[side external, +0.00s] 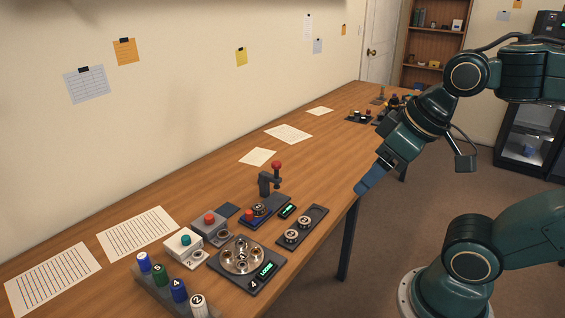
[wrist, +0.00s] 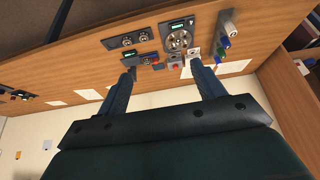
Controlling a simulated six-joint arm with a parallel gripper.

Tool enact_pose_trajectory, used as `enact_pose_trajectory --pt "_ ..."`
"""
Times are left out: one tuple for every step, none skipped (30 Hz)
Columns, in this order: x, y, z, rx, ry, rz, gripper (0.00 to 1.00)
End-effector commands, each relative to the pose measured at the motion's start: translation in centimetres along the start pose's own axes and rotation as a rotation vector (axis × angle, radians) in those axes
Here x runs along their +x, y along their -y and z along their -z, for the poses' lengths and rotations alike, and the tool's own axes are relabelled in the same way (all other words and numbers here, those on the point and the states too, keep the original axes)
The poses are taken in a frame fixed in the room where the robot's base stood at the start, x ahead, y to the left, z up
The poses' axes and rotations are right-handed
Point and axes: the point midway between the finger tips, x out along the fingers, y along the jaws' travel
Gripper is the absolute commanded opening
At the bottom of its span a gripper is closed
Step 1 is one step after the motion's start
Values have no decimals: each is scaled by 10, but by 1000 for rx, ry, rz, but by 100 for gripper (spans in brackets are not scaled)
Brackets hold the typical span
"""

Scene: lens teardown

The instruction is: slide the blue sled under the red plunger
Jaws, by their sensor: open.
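The red plunger (side external: 276,165) is a red-topped post on a dark press arm at the back of a dark base on the bench. In the wrist view the press station (wrist: 147,60) is small, partly behind a finger. My gripper (side external: 368,180) is open and empty, above and right of the bench's front edge, clear of the station; its fingers (wrist: 160,74) also show in the wrist view.
A tray with two round parts (side external: 317,212) lies right of the station. A round metal carousel (side external: 242,255), a red-button box (side external: 210,224), a teal-button box (side external: 184,243) and a rack of numbered cylinders (side external: 165,292) stand to its left. Paper sheets lie behind; the bench beyond is mostly clear.

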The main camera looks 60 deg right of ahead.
Motion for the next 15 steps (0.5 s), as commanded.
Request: enact_pose_trajectory --pt "0 0 0 0 0 0 60" --pt "0 0 0 0 0 0 54" --pt "0 0 1 1 0 0 46" --pt "0 0 1 1 1 -1 41" --pt "0 0 2 2 1 -1 35" --pt "0 0 2 3 2 -2 27" --pt "0 0 4 4 3 -2 21" --pt "1 -1 5 6 4 -3 15" --pt "1 -1 7 9 7 -5 7" --pt "2 -1 9 11 9 -6 1" --pt "2 -2 11 14 11 -8 0" --pt "3 -2 14 17 14 -10 0" --pt "4 -2 17 21 17 -12 0" --pt "5 -3 20 25 19 -15 0" --pt "6 -4 25 31 24 -19 0"
